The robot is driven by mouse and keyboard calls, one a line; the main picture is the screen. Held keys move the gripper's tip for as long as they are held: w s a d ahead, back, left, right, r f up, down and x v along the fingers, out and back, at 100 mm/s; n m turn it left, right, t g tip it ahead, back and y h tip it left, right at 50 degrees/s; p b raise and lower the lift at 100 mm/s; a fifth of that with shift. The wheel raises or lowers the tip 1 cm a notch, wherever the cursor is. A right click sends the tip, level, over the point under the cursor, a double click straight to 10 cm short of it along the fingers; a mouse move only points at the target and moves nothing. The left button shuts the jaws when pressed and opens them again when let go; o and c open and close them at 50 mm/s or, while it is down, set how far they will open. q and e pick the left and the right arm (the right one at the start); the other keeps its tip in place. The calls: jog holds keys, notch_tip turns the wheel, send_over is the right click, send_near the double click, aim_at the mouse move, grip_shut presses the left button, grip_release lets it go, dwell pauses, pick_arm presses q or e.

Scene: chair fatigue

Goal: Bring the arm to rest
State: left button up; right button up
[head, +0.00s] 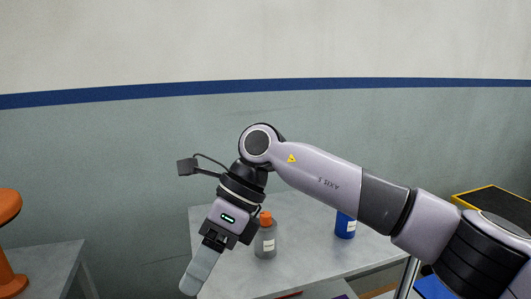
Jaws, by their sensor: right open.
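My right arm (320,180) reaches in from the right side of the head view, bends at a raised elbow-like joint and slopes down to the left. My right gripper (198,274) points down and to the left in front of the grey table (330,247). Its fingers are seen nearly side-on and overlap; they are open, with nothing visible between them. A small camera on a bracket (187,167) sticks out from the wrist. My left gripper is out of view.
A grey bottle with an orange cap (265,242) stands on the table just right of my right gripper. A blue container (345,225) stands farther right, partly behind my arm. An orange object (8,250) is at the left edge. A yellow-edged black surface (492,203) is at right.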

jog(key=s+a+m+g+y, duration=0.4)
jog(key=s+a+m+y, duration=0.15)
jog(key=y, duration=0.45)
jog(key=w+d+f+m+t+h, duration=0.1)
jog(key=w+d+f+m+t, duration=0.25)
jog(key=d+m+t, duration=0.55)
jog(key=w+d+f+m+t+h, duration=0.1)
jog(key=w+d+f+m+t, duration=0.15)
jog(key=f+m+t, duration=0.75)
jog(key=w+d+m+t, duration=0.3)
jog(key=d+m+t, duration=0.25)
jog(key=m, duration=0.85)
jog(key=s+d+f+m+g+h, duration=0.1)
jog(key=s+d+f+m+h, duration=0.2)
jog(key=d+f+m+h, duration=0.4)
jog(key=s+d+f+m+g+h, duration=0.15)
jog(key=s+d+f, duration=0.25)
jog(key=f, duration=0.4)
jog(key=s+d+f+m+g+h+p, duration=0.1)
jog(key=s+d+f+m, duration=0.1)
jog(key=s, duration=0.3)
jog(key=s+d+f+m+g+h+p, duration=0.1)
jog(key=s+d+f+m+g+h, duration=0.1)
jog(key=s+d+f, duration=0.2)
jog(key=shift+s+d, duration=0.55)
